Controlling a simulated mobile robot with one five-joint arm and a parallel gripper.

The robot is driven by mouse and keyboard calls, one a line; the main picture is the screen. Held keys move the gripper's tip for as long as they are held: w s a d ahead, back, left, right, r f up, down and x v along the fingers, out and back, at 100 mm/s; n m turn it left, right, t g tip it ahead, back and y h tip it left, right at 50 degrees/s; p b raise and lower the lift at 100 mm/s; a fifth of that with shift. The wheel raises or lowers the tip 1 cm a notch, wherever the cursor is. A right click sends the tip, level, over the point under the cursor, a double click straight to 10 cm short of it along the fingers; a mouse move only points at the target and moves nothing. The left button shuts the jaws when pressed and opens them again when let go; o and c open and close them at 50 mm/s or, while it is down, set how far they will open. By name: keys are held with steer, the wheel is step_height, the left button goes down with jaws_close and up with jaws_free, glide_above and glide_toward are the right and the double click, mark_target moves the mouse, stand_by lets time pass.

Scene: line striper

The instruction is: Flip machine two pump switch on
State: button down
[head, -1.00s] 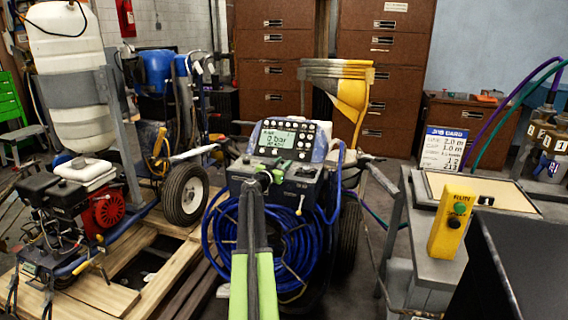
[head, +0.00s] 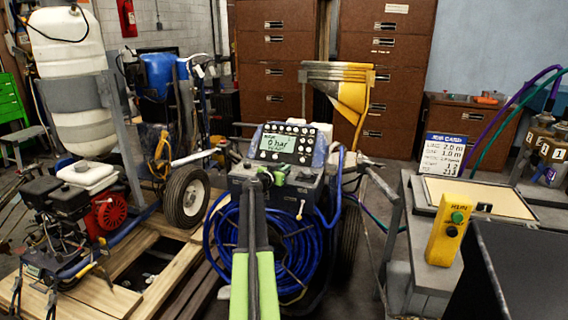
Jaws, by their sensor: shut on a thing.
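A line striper (head: 312,190) stands in the middle of the head view, with a coiled blue hose on its front. Its tilted control panel has a lit display (head: 277,145) reading 0 bar, with rows of round buttons. My gripper (head: 270,178) reaches up to the box front just below this panel. Its jaws are shut on a small part there, which looks like the pump switch; the jaws hide most of it, and its position cannot be read. A small pale lever (head: 300,209) hangs to the right of my gripper, apart from it.
Another striper with a red and black engine (head: 82,205) and white tank (head: 66,55) stands on wooden pallets at left. A yellow button box (head: 448,232) and a job card (head: 442,156) are on a bench at right. Brown drawer cabinets (head: 385,80) line the back.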

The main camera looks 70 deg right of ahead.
steer(key=p, duration=0.1)
steer(key=r+y+p, duration=0.1)
steer(key=p, duration=0.1)
steer(key=shift+w+d+r, duration=0.15)
steer(key=shift+d+r, duration=0.05)
steer(key=shift+d, duration=0.1)
steer(key=y+p, duration=0.1)
steer(key=p, duration=0.1)
steer(key=d+y+p, duration=0.1)
steer(key=y+p, duration=0.1)
steer(key=p, duration=0.1)
steer(key=shift+n, duration=0.3)
steer(key=y+p, duration=0.2)
steer(key=p, duration=0.1)
steer(key=shift+d+f, duration=0.25)
steer(key=shift+d, duration=0.05)
steer(key=shift+d+f+n+y+p, duration=0.15)
steer(key=shift+f+y+p, duration=0.05)
steer(key=shift+y+p, duration=0.5)
steer(key=shift+d+f+n+y+p, duration=0.15)
steer(key=shift+y+p, duration=0.35)
steer(key=shift+p, duration=0.3)
steer(key=shift+a, duration=0.1)
steer(key=c, duration=1.5)
jaws_free()
steer(key=shift+f, duration=0.1)
